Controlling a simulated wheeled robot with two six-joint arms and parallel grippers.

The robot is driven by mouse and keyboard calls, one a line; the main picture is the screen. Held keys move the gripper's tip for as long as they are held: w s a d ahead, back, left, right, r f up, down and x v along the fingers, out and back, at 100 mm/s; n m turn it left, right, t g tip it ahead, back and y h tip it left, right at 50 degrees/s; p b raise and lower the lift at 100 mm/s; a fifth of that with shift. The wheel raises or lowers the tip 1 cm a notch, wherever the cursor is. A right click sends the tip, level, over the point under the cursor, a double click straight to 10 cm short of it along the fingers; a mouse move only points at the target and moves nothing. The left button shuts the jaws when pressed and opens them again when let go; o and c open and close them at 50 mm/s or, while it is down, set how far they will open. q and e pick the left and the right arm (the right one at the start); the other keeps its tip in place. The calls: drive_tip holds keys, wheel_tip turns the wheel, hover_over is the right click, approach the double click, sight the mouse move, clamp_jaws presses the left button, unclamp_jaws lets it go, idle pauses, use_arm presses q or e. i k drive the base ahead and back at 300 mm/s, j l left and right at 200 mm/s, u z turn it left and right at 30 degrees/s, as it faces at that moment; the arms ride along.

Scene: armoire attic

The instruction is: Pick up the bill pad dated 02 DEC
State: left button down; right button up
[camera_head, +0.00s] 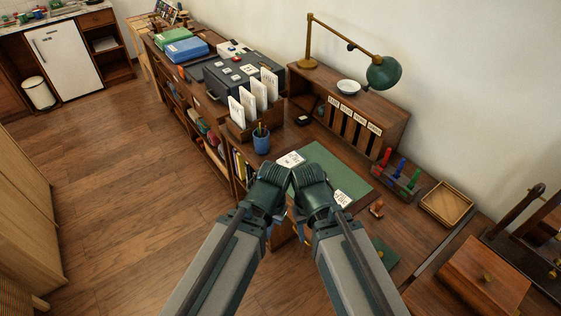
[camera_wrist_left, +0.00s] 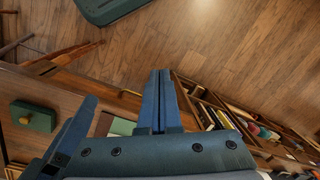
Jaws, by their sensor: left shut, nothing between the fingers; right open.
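Two white pads lie on the desk in the head view: one at the green mat's far left edge (camera_head: 291,159) and one near its front right (camera_head: 342,197). Several white cards or pads (camera_head: 259,93) stand in a wooden rack. Their dates are too small to read, so I cannot tell which is 02 DEC. My left gripper (camera_wrist_left: 160,75) is shut and empty in the left wrist view. My right gripper (camera_head: 301,236) is open beside it, in front of the desk; its fingers are partly hidden in the head view. Neither touches a pad.
The green mat (camera_head: 347,170) covers the desk's middle. A blue pencil cup (camera_head: 261,142), a lamp (camera_head: 384,73), a pigeonhole shelf (camera_head: 378,110), a stamp rack (camera_head: 397,182) and a wooden tray (camera_head: 446,203) stand around it. Open floor (camera_head: 120,190) lies to the left.

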sight(291, 160)
drive_tip(key=z, duration=1.15)
drive_tip(key=k+j+z, duration=0.4)
drive_tip(key=j, duration=0.2)
drive_tip(key=k+j, duration=0.1)
drive_tip(key=j, duration=0.25)
